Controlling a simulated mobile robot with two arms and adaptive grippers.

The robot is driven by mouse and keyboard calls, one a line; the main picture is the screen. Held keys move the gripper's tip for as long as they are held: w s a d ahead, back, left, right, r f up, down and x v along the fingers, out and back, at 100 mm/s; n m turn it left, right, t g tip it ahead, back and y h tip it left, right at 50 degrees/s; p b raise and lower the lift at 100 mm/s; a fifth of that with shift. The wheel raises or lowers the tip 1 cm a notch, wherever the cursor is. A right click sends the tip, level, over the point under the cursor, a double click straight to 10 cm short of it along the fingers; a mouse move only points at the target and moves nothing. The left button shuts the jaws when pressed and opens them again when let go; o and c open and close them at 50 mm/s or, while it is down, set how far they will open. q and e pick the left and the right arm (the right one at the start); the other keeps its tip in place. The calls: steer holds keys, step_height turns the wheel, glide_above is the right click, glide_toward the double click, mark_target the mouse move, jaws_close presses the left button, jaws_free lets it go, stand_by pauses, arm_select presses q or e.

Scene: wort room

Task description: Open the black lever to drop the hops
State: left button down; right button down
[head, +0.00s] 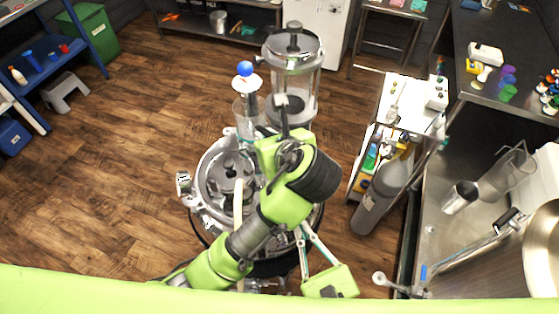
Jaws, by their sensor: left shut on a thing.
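A clear glass cylinder (296,72) with a metal lid and knob stands above the steel vessel (212,180) in the head view. My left gripper (284,122) is at the base of this cylinder, over the vessel. It is shut on the black lever, which is mostly hidden by the gripper and wrist; the lever's angle cannot be told. No hops can be made out clearly. My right gripper (306,238) is low beside the vessel's right side, partly behind my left arm; its fingertips are not clear.
A narrower clear tube with a blue ball (245,69) on top stands just left of the cylinder. A grey gas bottle (380,196) and a white cart (408,100) stand to the right. A steel sink counter is at far right.

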arm_select(q)
steer(key=shift+r, duration=0.1)
steer(key=shift+w, duration=0.1)
arm_select(e)
steer(key=w+a+r+m, duration=0.2)
steer(key=w+a+r, duration=0.3)
steer(key=w+r, duration=0.3)
steer(key=shift+w+t, duration=0.3)
steer(key=shift+w, duration=0.95)
